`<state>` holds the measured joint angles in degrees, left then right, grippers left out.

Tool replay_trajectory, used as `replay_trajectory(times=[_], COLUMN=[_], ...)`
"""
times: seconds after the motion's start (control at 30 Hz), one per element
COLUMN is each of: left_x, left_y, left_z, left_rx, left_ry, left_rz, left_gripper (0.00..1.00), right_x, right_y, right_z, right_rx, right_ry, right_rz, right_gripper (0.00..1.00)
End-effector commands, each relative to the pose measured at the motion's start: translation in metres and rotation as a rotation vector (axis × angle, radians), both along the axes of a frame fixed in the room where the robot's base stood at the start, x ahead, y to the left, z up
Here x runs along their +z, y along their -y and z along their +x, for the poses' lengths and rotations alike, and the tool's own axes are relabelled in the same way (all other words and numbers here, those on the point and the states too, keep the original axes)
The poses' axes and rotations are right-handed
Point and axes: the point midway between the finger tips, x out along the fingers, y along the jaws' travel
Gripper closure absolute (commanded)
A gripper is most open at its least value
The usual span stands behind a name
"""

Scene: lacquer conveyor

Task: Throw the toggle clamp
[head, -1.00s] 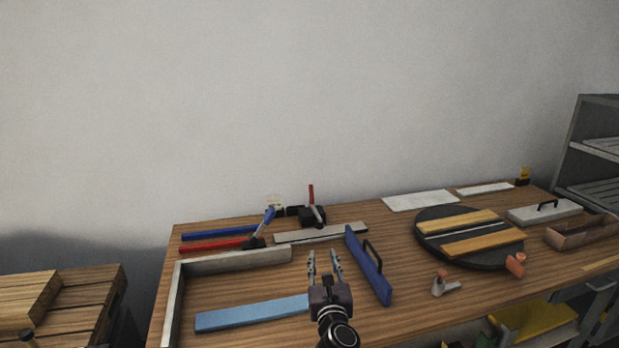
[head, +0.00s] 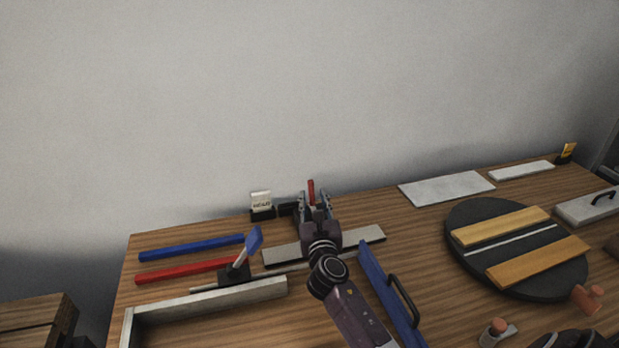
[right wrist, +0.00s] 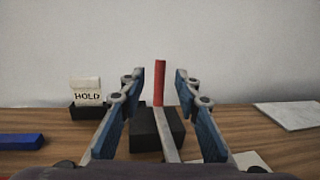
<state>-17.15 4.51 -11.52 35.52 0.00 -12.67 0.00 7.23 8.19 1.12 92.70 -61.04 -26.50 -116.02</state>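A toggle clamp with an upright red handle (head: 311,189) stands at the back of the bench on a black base (right wrist: 144,128). Its red handle (right wrist: 159,82) rises between the fingers in the right wrist view. My right gripper (head: 314,200) is open, with one blue-padded finger (right wrist: 160,92) on either side of the handle and visible gaps on both sides. A second clamp with a tilted blue handle (head: 254,240) stands to the left near the grey frame. My left gripper is not in view.
A "HOLD" card (head: 261,199) stands left of the red-handled clamp. Blue (head: 191,247) and red (head: 184,270) bars lie left. A grey strip (head: 363,241) and a blue board with a black handle (head: 388,292) are near my right arm. A black turntable (head: 468,220) is right.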

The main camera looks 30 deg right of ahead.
Motion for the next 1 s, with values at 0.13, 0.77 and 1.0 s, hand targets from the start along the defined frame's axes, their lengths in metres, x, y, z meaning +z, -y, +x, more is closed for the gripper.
replay_trajectory(times=[0.13,0.77,1.0], left_x=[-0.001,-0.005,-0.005], left_y=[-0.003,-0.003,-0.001], left_z=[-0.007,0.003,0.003], left_rx=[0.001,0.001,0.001], left_ry=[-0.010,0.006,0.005], left_rz=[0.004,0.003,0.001], left_gripper=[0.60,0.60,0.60], right_x=[0.001,0.000,0.000], right_y=[0.009,0.031,0.030], right_z=[0.020,0.064,0.063], right_rx=[-0.002,-0.001,-0.001], right_ry=[0.002,0.000,0.000], right_rz=[0.001,0.001,0.001], right_gripper=[0.70,0.70,0.84])
